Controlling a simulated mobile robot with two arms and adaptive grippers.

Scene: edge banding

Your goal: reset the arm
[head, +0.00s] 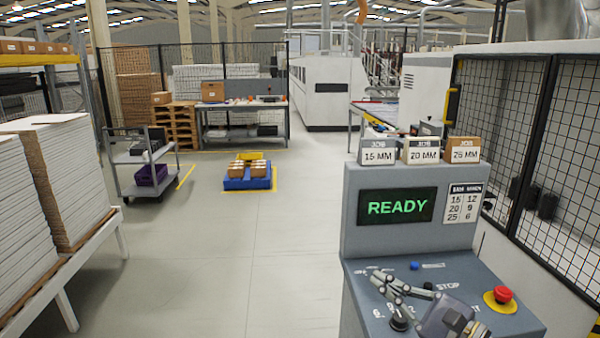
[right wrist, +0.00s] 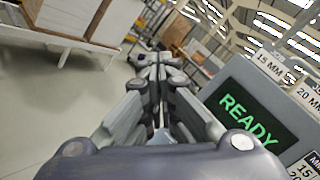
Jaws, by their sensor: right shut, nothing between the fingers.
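My right gripper (head: 385,283) is over the sloped top of the grey control console (head: 400,225), in front of its screen and near the left side. Its fingers are shut with nothing between them. In the right wrist view the closed fingers of the right gripper (right wrist: 155,68) point away, toward the open floor left of the console. The console screen (head: 396,207) reads READY in green; it also shows in the right wrist view (right wrist: 247,117). A black knob (head: 399,322) sits just below the gripper. My left gripper is not in view.
A red emergency button (head: 502,294) and a blue button (head: 414,266) are on the console. JOB blocks (head: 421,151) stand on top. A mesh fence (head: 560,150) is at the right. Stacked boards (head: 70,180) are at the left. The middle floor (head: 225,235) is clear.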

